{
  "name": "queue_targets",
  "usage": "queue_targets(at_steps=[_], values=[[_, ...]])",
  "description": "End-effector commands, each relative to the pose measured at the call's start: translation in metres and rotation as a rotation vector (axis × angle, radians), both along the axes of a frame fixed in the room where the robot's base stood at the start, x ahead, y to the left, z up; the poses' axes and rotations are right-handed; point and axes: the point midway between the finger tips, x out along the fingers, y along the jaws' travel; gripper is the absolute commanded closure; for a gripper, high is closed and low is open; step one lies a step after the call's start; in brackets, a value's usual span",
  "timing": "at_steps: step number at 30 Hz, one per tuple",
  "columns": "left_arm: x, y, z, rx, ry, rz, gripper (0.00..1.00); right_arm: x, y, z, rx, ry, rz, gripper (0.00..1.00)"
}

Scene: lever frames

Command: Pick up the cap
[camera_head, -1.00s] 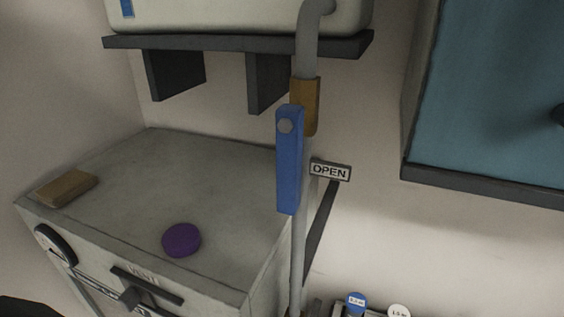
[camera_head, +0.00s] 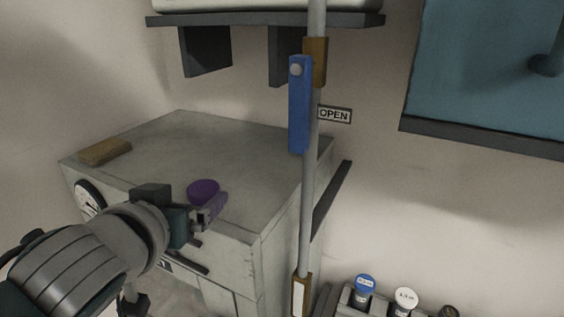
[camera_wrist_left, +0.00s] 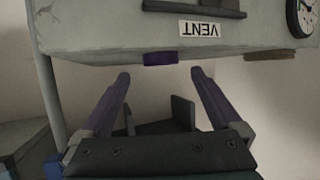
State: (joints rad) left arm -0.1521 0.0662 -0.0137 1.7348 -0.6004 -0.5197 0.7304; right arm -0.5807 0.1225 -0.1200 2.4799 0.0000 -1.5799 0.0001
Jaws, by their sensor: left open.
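The purple round cap (camera_head: 202,189) sits on top of the grey cabinet (camera_head: 165,145), near its front edge. My left gripper (camera_head: 214,206) reaches in from the left in the head view, with its fingertips close to the cap and partly in front of it. In the left wrist view, where the scene is upside down, the cap (camera_wrist_left: 160,58) shows between and beyond the two spread purple fingers. The left gripper is open and empty. I cannot tell whether a finger touches the cap. My right gripper is not in view.
A tan block (camera_head: 105,152) lies at the cabinet top's left. A vertical pipe with a blue lever (camera_head: 299,105) stands at the cabinet's right, beside an OPEN sign (camera_head: 334,114). A shelf (camera_head: 270,20) overhangs behind. Small capped containers (camera_head: 365,286) stand lower right. The cabinet top's middle is clear.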

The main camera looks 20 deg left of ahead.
Motion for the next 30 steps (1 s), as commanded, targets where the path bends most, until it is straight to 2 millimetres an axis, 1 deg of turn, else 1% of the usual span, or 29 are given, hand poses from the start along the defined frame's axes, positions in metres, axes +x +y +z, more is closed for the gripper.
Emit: queue_targets(at_steps=[4, 8, 13, 17, 23, 26, 30], values=[[0.011, 0.005, 0.0, 0.001, 0.0, 0.001, 0.02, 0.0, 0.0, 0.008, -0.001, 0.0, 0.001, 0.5], [0.025, 0.01, -0.006, 0.002, 0.003, 0.001, 0.02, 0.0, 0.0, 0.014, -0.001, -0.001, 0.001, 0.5], [0.04, 0.015, -0.015, 0.0, 0.001, 0.001, 0.02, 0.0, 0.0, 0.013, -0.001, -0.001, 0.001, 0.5], [0.044, 0.016, -0.017, 0.001, 0.002, 0.001, 0.02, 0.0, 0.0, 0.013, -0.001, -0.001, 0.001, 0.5], [0.045, 0.016, -0.018, 0.001, 0.001, 0.0, 0.02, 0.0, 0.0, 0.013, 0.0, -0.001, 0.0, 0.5], [0.045, 0.016, -0.018, 0.0, 0.002, 0.0, 0.1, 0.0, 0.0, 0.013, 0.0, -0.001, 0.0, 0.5], [0.044, 0.016, -0.018, 0.0, 0.002, 0.0, 0.26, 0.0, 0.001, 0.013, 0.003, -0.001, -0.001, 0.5]])
